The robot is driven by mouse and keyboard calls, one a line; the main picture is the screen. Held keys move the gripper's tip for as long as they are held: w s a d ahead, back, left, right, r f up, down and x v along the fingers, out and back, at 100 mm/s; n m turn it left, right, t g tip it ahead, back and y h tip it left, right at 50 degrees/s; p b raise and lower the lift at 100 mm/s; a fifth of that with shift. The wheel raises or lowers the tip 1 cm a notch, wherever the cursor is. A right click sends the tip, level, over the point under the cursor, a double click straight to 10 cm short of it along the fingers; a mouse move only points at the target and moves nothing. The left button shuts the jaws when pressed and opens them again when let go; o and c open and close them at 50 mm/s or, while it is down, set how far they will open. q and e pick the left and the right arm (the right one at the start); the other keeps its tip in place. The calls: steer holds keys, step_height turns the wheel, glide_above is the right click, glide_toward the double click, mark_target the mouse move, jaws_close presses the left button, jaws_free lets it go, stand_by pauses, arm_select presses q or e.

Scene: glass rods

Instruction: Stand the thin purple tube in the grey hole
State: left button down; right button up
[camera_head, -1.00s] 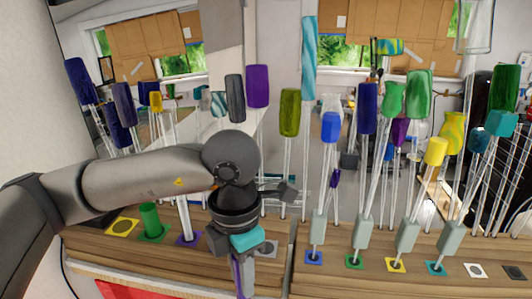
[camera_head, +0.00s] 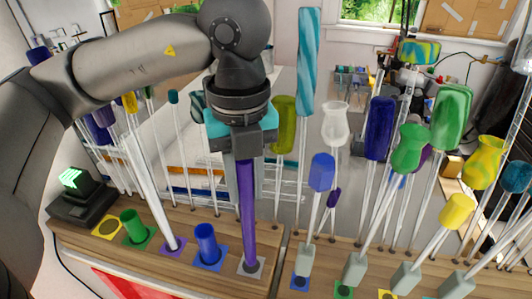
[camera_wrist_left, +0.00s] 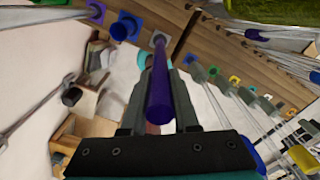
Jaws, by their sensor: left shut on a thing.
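The thin purple tube (camera_head: 247,215) hangs upright from my left gripper (camera_head: 244,190), which is shut on its upper part. In the head view its lower end meets the middle of the grey square (camera_head: 259,271) with the hole, on the wooden rack. The tube covers the hole, so I cannot tell whether its end is inside or just above. In the left wrist view the purple tube (camera_wrist_left: 160,95) runs away from me between the two fingers of my left gripper (camera_wrist_left: 160,80). My right gripper is not in view.
A short blue tube (camera_head: 207,245) stands just left of the grey square, and a green one (camera_head: 135,227) farther left. A long pale rod (camera_head: 150,190) leans from the purple square. Right of the gap, several tall glass rods with coloured tops stand close by.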

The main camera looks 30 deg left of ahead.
mark_target(246, 211)
arm_select(q)
steer(key=shift+f, duration=0.25)
steer(key=shift+f+b, duration=0.3)
steer(key=shift+b, duration=0.05)
steer(key=shift+s+f, duration=0.2)
steer(key=shift+f, duration=0.15)
step_height(246, 211, down, 3)
steer(key=shift+r+b, duration=0.15)
steer(key=shift+b, duration=0.85)
steer(key=shift+f+b, duration=0.4)
steer(key=shift+f, duration=0.2)
steer(key=shift+w, duration=0.1)
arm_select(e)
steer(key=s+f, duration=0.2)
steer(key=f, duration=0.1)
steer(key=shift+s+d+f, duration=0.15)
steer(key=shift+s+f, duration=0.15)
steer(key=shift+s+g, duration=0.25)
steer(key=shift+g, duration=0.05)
arm_select(q)
steer(key=shift+b, duration=0.45)
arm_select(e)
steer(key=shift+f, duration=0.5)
